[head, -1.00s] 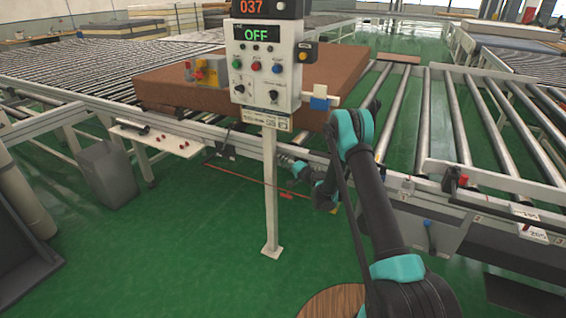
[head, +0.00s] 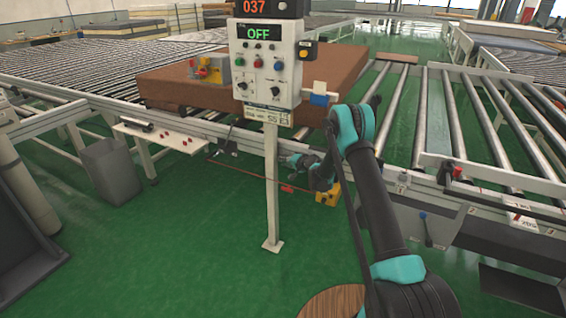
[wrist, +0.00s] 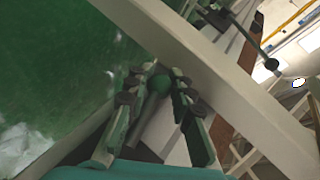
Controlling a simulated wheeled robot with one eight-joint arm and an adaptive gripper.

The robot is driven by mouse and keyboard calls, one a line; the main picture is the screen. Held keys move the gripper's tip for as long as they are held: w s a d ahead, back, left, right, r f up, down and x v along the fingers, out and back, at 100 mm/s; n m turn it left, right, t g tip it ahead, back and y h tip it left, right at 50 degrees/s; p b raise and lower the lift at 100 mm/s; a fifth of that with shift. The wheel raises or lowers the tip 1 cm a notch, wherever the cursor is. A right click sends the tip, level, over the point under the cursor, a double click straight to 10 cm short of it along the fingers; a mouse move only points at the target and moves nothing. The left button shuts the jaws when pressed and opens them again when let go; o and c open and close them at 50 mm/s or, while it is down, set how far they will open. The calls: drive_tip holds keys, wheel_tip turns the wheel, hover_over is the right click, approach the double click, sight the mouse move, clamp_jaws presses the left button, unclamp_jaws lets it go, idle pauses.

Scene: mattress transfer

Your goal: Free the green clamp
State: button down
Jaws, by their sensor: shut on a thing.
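In the wrist view, my gripper (wrist: 155,100) is closed around a rounded green knob (wrist: 159,84) with a grey shaft, which I take to be the green clamp's handle. The knob sits between the fingers, just against a pale frame beam (wrist: 210,75). The rest of the clamp is hidden by the fingers and the beam. In the head view, my arm bends down under the conveyor edge behind the control post. The gripper's fingers and the clamp cannot be made out there.
The control panel (head: 262,85) reads OFF; its post (head: 271,190) stands close beside my arm. A brown mattress (head: 180,80) lies on the rollers, with a red-and-yellow device (head: 208,68) on it. A grey bin (head: 110,170) stands left.

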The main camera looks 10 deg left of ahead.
drive_tip(key=shift+d+f+n+g+h, duration=0.2)
drive_tip(key=shift+f+g+h, duration=0.1)
drive_tip(key=shift+f+h, duration=0.2)
drive_tip(key=shift+d+f+n+g+h, duration=0.2)
drive_tip(key=shift+f+g+h, duration=0.15)
drive_tip(key=shift+h, duration=0.25)
drive_tip(key=shift+s+d+f+n+g+h, duration=0.25)
drive_tip(key=shift+d+f+g+h, duration=0.25)
drive_tip(key=shift+h, duration=0.45)
drive_tip(key=shift+s+d+f+n+g+h, duration=0.15)
drive_tip(key=shift+d+f+n+g+h, duration=0.2)
drive_tip(key=shift+d+f+h, duration=0.5)
drive_tip(key=shift+s+d+f+n+g+h, duration=0.2)
drive_tip(key=shift+d+f+g+h, duration=0.15)
drive_tip(key=shift+h, duration=0.75)
drive_tip(key=shift+f, duration=0.1)
drive_tip(key=c, duration=1.3)
unclamp_jaws()
drive_tip(key=shift+s, duration=0.1)
drive_tip(key=shift+v, duration=5.95)
